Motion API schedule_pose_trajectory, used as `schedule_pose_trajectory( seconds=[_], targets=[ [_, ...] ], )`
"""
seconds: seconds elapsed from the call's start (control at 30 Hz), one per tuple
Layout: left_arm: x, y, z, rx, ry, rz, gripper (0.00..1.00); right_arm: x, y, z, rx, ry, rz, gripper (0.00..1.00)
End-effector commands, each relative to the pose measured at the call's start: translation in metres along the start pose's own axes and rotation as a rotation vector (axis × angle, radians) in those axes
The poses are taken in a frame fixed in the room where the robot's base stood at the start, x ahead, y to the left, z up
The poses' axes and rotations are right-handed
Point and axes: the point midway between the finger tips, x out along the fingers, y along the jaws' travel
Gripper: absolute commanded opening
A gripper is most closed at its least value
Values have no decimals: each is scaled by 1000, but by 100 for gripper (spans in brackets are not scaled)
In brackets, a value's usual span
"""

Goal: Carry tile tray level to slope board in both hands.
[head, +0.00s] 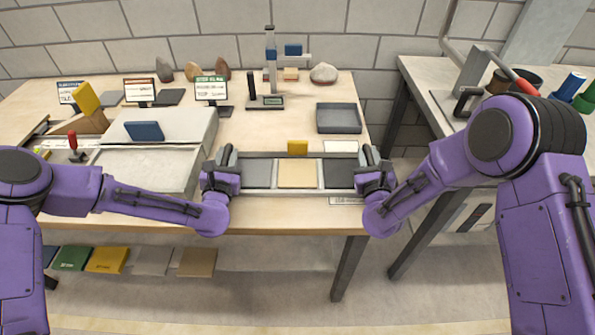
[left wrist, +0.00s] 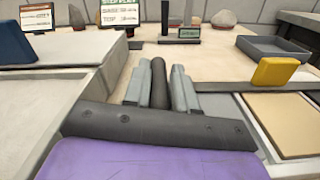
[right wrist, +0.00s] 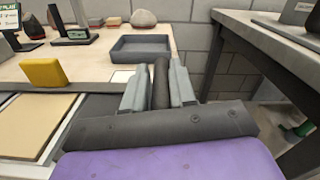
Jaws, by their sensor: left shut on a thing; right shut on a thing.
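The tile tray (head: 298,190) is a long grey frame near the table's front edge, with dark tiles at both ends and a tan tile (head: 298,173) in the middle. It looks about level; I cannot tell whether it touches the table. My left gripper (head: 228,157) is shut on the dark handle (left wrist: 158,82) at its left end. My right gripper (head: 372,157) is shut on the right handle (right wrist: 161,84). A large pale grey board (head: 190,122), likely the slope board, lies left of the tray with a blue block (head: 144,131) on it.
A yellow block (head: 297,147) stands by the tray's far edge. Behind are a dark open tray (head: 338,118), a measuring stand (head: 270,60), stones and sign cards (head: 211,88). A second table (head: 420,75) stands right, across a gap.

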Motion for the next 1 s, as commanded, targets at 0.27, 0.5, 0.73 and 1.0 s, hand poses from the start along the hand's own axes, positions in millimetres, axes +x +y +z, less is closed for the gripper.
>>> schedule_pose_trajectory(
  seconds=[0.27,0.5,0.73,1.0],
  targets=[
    [1,3,-1,1,1,9,0,0,-3,-1,-3,1,-8,0],
    [1,4,-1,2,1,10,0,0,-4,-1,-3,1,-9,0],
    [1,4,-1,2,1,11,0,0,-4,-1,-4,1,-10,0],
    [2,5,4,0,-5,13,0,2,-6,4,-2,-5,-13,0]
  ],
)
